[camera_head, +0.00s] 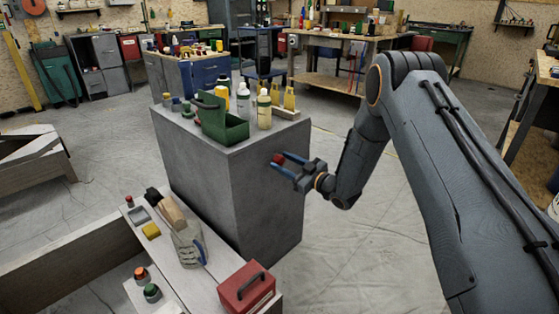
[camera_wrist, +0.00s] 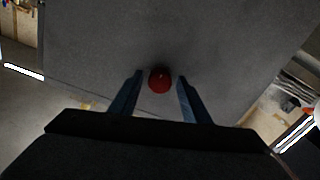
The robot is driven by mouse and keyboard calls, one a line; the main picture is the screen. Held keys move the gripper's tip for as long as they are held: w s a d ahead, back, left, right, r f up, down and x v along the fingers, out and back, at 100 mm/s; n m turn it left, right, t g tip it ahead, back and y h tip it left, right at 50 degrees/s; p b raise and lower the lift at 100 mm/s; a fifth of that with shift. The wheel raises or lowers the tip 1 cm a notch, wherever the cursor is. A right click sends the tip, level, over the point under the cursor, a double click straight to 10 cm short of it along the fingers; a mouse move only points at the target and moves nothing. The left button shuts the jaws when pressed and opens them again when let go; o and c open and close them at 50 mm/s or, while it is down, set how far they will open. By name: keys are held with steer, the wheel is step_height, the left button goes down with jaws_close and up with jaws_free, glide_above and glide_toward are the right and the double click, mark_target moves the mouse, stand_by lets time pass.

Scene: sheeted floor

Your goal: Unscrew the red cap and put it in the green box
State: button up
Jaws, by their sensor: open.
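The red cap (camera_head: 279,158) sits on the side face of the grey block, and it shows as a round red knob in the wrist view (camera_wrist: 160,80). My gripper (camera_head: 283,164) is open in front of that face. In the wrist view its two blue fingers (camera_wrist: 160,92) stand on either side of the cap, with a gap visible on each side.
The grey block (camera_head: 205,185) carries bottles (camera_head: 264,108), yellow items (camera_head: 289,99) and small jars behind and beside the box. Floor to the right is clear beyond my arm.

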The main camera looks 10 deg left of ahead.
steer(key=m, duration=0.5)
steer(key=m+p, duration=0.1)
steer(key=m, duration=0.3)
steer(key=shift+c, duration=0.3)
jaws_close()
steer(key=n, duration=1.9)
steer(key=shift+n, duration=0.3)
